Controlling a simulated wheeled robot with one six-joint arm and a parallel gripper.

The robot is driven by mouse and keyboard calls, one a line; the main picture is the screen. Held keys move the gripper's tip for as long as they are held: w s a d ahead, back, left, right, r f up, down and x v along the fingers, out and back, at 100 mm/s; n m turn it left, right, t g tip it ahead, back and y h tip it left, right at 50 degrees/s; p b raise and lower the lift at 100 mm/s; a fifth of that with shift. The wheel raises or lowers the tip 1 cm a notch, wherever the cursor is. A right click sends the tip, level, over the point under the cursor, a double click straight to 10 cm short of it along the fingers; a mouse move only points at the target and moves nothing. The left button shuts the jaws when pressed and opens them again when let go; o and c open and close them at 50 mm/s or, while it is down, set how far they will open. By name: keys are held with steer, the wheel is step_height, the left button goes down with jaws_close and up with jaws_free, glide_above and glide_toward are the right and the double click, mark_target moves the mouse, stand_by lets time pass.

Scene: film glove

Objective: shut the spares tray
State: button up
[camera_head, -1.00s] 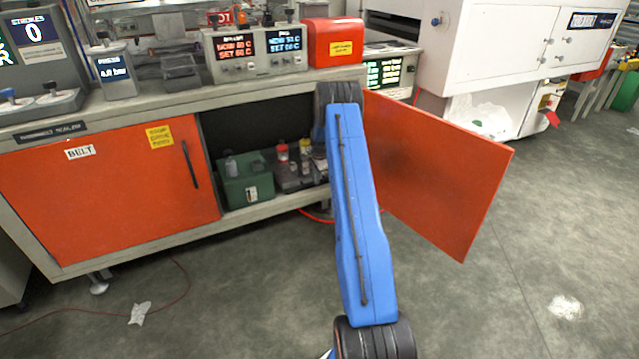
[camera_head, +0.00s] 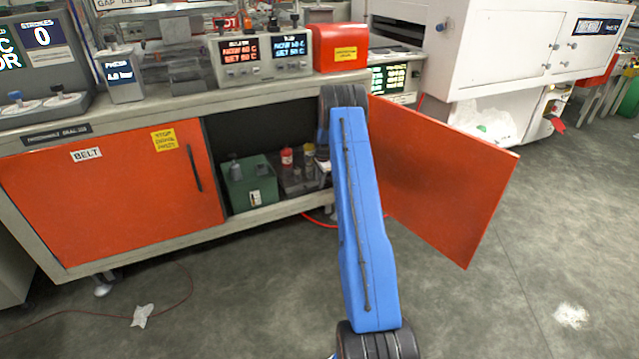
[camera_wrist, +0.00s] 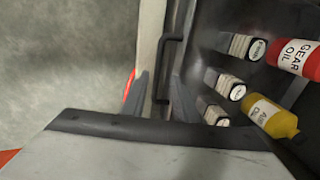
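The spares tray (camera_head: 292,187) is a dark grey tray low in the open cupboard, holding bottles and small boxes. In the wrist view its pale front panel (camera_wrist: 150,40) carries a black bar handle (camera_wrist: 174,50). My gripper (camera_wrist: 160,94) is open, with one grey finger on each side of the handle's lower part. I cannot tell whether either finger touches the handle. Inside the tray are a red gear oil bottle (camera_wrist: 292,58), a yellow bottle (camera_wrist: 272,117) and small labelled boxes (camera_wrist: 230,86). In the head view my arm hides most of the gripper and the handle.
A green box (camera_head: 248,187) stands left of the tray. The orange right door (camera_head: 445,185) is swung open, close to the right of my arm. The left door (camera_head: 110,205) is shut. The bench top (camera_head: 200,108) lies above. The floor in front is mostly clear.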

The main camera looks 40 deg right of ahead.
steer(key=s+r, duration=0.3)
steer(key=r, duration=1.3)
steer(key=shift+a, duration=0.35)
steer(key=s+a+r+n, duration=0.2)
steer(key=s+a+r, duration=0.1)
steer(key=a+r, duration=0.5)
steer(key=s+a+r+n, duration=0.3)
steer(key=a+r, duration=0.4)
steer(key=r, duration=0.1)
steer(key=s+a+r+n+t, duration=0.1)
steer(key=s+a+r+n, duration=0.1)
steer(key=s+a+r, duration=0.5)
steer(key=s+a+r+n, duration=0.3)
steer(key=s+a, duration=0.2)
steer(key=a, duration=0.3)
steer(key=s+a+r+n+t, duration=0.1)
steer(key=s+a+r+n, duration=0.15)
steer(key=s+a, duration=0.5)
steer(key=s+a+r+n, duration=0.1)
steer(key=s+a+n, duration=0.3)
steer(key=s, duration=0.7)
steer(key=s+a+f+n, duration=0.2)
steer(key=s+a, duration=0.1)
steer(key=s, duration=0.5)
steer(key=s+a+f+n, duration=0.2)
steer(key=s+a+f, duration=0.1)
steer(key=s, duration=0.6)
steer(key=shift+a+t, duration=0.2)
steer(key=shift+t, duration=0.1)
